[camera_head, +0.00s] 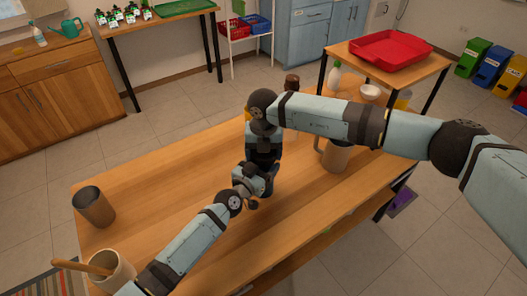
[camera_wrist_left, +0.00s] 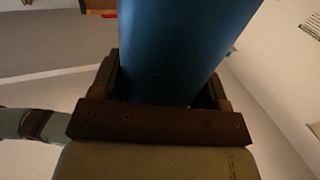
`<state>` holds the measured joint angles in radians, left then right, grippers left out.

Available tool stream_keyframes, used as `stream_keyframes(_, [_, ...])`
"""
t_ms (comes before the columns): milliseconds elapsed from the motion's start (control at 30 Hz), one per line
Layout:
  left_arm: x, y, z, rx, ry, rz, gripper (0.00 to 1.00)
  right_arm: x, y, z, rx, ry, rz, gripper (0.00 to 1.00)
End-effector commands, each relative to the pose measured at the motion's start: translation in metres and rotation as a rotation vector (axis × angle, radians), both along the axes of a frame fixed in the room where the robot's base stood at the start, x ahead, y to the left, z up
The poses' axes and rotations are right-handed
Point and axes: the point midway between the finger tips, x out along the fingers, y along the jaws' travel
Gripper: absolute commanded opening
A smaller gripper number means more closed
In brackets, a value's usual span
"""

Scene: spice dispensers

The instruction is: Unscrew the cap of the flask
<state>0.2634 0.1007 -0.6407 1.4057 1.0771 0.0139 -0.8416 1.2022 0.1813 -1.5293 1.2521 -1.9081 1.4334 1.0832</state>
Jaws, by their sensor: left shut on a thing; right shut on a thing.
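The blue flask (camera_wrist_left: 185,50) fills the upper middle of the left wrist view. My left gripper (camera_wrist_left: 170,90) is shut around its body, with a finger on each side. In the head view the left gripper (camera_head: 268,182) is over the middle of the wooden table, and only a small dark blue part of the flask (camera_head: 276,170) shows beside it. My right gripper (camera_head: 263,158) points down from above, directly over the left one, and is shut at the flask's top. The cap is hidden by the right gripper and wrist.
The wooden table (camera_head: 165,190) holds a dark cup (camera_head: 93,207) at left, a beige crock (camera_head: 112,272) with a wooden utensil, and a brownish mug (camera_head: 337,157) under my right arm. A side table bears a red tray (camera_head: 390,48). The table's left middle is clear.

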Motion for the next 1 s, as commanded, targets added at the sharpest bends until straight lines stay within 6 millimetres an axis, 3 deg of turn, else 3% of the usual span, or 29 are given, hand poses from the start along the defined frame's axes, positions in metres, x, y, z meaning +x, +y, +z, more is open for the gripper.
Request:
stream_keyframes(133, [0.000, 0.000, 0.000, 0.000, 0.000, 0.000, 0.02, 0.000, 0.000, 0.000, 0.000, 0.000, -0.002, 0.48])
stream_keyframes(167, [0.000, 0.000, 0.000, 0.000, 0.000, 0.000, 0.02, 0.000, 0.000, 0.000, 0.000, 0.000, -0.003, 0.78])
stream_keyframes(267, [0.000, 0.000, 0.000, 0.000, 0.000, 0.000, 0.02, 0.000, 0.000, 0.000, 0.000, 0.000, -0.003, 1.00])
stream_keyframes(567, [0.000, 0.000, 0.000, 0.000, 0.000, 0.000, 0.02, 0.000, 0.000, 0.004, 0.001, -0.001, -0.004, 1.00])
stream_keyframes(833, [0.000, 0.000, 0.000, 0.000, 0.000, 0.000, 0.02, 0.001, 0.000, 0.037, 0.001, -0.002, -0.005, 1.00])
stream_keyframes(1000, [0.000, 0.000, 0.000, 0.000, 0.000, 0.000, 0.02, 0.000, 0.000, 0.045, 0.000, 0.000, -0.004, 1.00])
